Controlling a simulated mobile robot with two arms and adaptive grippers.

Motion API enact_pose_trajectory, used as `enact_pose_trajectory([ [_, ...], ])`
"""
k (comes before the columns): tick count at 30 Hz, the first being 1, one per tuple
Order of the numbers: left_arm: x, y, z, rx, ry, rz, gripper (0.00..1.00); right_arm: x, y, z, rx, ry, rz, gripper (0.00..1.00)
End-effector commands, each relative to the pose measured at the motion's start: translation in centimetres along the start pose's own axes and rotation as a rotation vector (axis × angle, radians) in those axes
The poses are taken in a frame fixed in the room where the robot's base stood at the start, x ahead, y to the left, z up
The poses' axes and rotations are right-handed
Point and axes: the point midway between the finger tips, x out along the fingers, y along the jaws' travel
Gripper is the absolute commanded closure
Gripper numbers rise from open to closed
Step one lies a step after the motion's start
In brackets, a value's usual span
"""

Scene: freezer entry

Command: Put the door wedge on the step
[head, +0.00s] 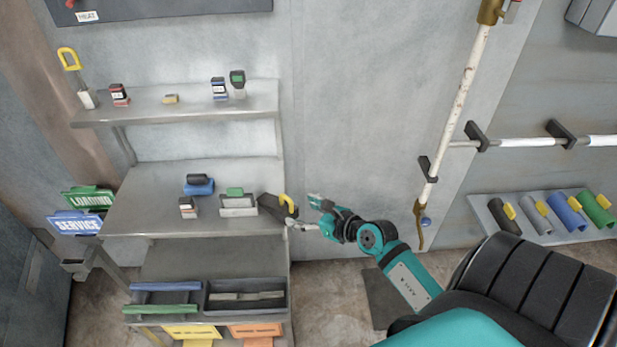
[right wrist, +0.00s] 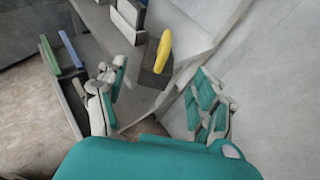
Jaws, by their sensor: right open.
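The door wedge (head: 272,207) appears to be the dark block with a curved yellow handle at the right end of the middle shelf. It also shows between and beyond my fingers in the right wrist view (right wrist: 152,76). My right gripper (head: 308,213) is open, just right of the wedge, its two fingers spread (right wrist: 160,78). No grip on the wedge shows. A dark flat slab (head: 384,293) on the floor, partly behind my right arm, may be the step; I cannot tell for sure. My left gripper is out of view.
The middle shelf (head: 140,205) also holds a blue item (head: 199,188), a small labelled box (head: 188,207) and a grey-green holder (head: 238,203). A dark tray (head: 246,308) is below. A white pipe (head: 462,100) stands right; colored rolls (head: 565,211) sit beyond.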

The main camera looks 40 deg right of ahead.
Motion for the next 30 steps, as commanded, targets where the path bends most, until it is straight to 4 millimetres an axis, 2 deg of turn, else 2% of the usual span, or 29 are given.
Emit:
enact_pose_trajectory([
  [4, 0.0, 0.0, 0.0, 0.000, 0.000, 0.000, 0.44, -1.2, 0.0, 0.0, 0.000, 0.000, 0.001, 0.32],
  [12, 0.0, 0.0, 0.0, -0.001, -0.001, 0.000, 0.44, -1.3, 0.1, -0.3, 0.020, 0.000, 0.005, 0.32],
  [14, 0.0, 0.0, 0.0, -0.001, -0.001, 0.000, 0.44, -0.9, 0.6, -1.1, 0.083, -0.001, 0.019, 0.32],
  [17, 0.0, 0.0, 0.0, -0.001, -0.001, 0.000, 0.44, 0.4, 1.8, -4.2, 0.321, 0.000, 0.055, 0.32],
  [20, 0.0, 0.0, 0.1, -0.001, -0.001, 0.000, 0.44, 2.0, 3.3, -9.4, 0.720, 0.011, 0.064, 0.32],
  [23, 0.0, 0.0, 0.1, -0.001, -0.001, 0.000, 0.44, 2.9, 4.7, -16.4, 1.181, 0.038, -0.005, 0.32],
  [24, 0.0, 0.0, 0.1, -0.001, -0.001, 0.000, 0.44, 2.9, 5.2, -19.6, 1.360, 0.052, -0.058, 0.32],
  [26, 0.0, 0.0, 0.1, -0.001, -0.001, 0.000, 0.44, 2.4, 6.1, -24.8, 1.618, 0.077, -0.167, 0.32],
  [27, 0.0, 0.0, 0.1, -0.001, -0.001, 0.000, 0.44, 1.7, 6.8, -28.5, 1.782, 0.094, -0.259, 0.32],
  [29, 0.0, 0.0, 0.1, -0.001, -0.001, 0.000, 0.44, 0.1, 8.2, -34.2, 2.011, 0.115, -0.427, 0.32],
  [30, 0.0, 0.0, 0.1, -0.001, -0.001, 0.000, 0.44, -1.4, 9.2, -37.9, 2.144, 0.125, -0.551, 0.32],
])
